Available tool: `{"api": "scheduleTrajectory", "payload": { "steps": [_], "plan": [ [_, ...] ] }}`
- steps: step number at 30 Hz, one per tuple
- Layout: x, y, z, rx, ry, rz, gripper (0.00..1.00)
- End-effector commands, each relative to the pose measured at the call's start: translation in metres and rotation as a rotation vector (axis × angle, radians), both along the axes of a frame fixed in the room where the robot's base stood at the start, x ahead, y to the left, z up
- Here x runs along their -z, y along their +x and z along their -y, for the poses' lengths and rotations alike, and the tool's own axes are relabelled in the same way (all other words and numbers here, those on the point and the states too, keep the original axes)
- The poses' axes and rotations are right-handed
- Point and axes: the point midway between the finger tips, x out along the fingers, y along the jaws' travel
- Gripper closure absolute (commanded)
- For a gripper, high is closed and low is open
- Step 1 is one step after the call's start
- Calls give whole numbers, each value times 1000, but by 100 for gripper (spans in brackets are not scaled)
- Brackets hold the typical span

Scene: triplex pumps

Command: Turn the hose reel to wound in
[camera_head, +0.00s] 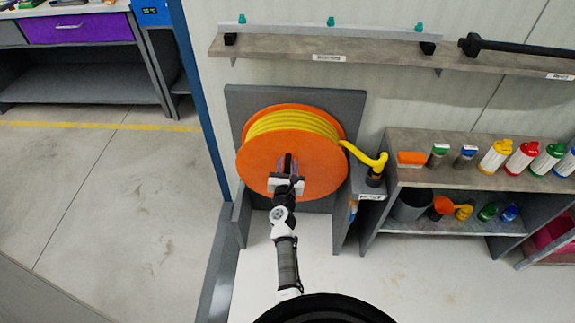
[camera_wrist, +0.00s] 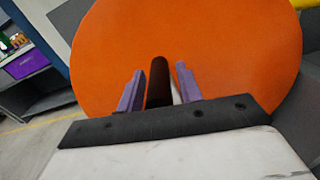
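The hose reel (camera_head: 313,162) has orange discs with yellow hose wound between them and is mounted on a grey backing board against the wall. The yellow hose end (camera_head: 368,158) runs off the reel's right side to a nozzle by a small grey holder. My gripper (camera_head: 286,172) is in front of the reel's near disc. In the wrist view the orange disc (camera_wrist: 215,45) fills most of the picture. The purple fingers of my gripper (camera_wrist: 158,88) stand apart on both sides of a dark crank handle (camera_wrist: 158,80). A gap shows beside the handle; contact is not clear.
A low shelf unit (camera_head: 450,228) with bottles and cans stands right of the reel. A long wall shelf (camera_head: 390,55) hangs above. A blue post (camera_head: 203,100) stands left of the reel, with open floor (camera_head: 110,190) beyond it.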

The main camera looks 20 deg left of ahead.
Motion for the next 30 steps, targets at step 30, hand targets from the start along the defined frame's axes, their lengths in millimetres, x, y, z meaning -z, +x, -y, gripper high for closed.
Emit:
{"api": "scheduleTrajectory", "payload": {
  "steps": [30],
  "plan": [
    [0, 3, 12, 2, -1, -1, 66]
  ]
}}
